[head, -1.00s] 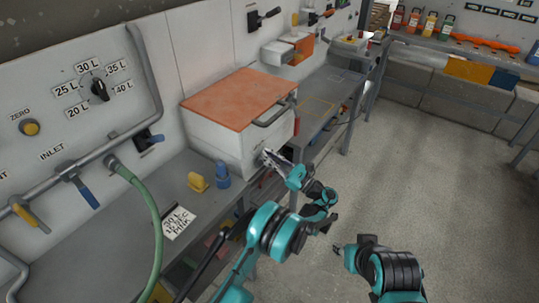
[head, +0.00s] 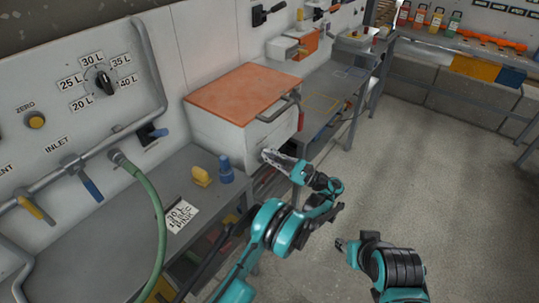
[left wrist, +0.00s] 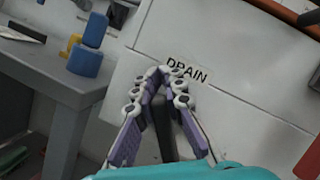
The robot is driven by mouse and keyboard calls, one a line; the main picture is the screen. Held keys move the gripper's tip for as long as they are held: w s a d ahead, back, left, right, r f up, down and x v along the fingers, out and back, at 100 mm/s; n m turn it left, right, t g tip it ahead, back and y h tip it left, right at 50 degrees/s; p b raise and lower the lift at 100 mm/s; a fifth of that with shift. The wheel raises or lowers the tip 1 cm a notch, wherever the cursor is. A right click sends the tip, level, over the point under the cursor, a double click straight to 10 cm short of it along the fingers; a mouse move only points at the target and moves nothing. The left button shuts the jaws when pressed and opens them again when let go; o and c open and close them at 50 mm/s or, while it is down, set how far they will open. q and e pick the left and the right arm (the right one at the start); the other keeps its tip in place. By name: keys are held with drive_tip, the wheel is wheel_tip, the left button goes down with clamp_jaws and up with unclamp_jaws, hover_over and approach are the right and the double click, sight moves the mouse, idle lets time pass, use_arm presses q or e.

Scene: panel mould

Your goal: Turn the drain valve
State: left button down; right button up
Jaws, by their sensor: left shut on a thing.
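The white box tank (head: 215,128) with an orange lid stands on the bench in the head view. Its front carries a "DRAIN" label (left wrist: 187,70) in the left wrist view. Just below the label is the black drain valve handle (left wrist: 163,125). My left gripper (left wrist: 160,80) has its fingers on both sides of this handle and is shut on it. In the head view my left gripper (head: 268,155) is at the lower front of the tank, and the handle is hidden there. My right gripper (head: 342,245) hangs over the floor, apart from everything; its jaws are too small to read.
A yellow piece (head: 201,177) and a blue piece (head: 225,170) stand on the bench left of the tank. A paper note (head: 181,215) lies nearby. A green hose (head: 155,205) hangs from the inlet pipe. The floor to the right is clear.

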sight(281, 162)
use_arm(q)
drive_tip(key=c, duration=1.6)
unclamp_jaws()
drive_tip(key=shift+o, duration=0.2)
drive_tip(key=v, duration=0.7)
drive_tip(key=shift+s+d+f, duration=0.1)
drive_tip(key=shift+d, duration=0.15)
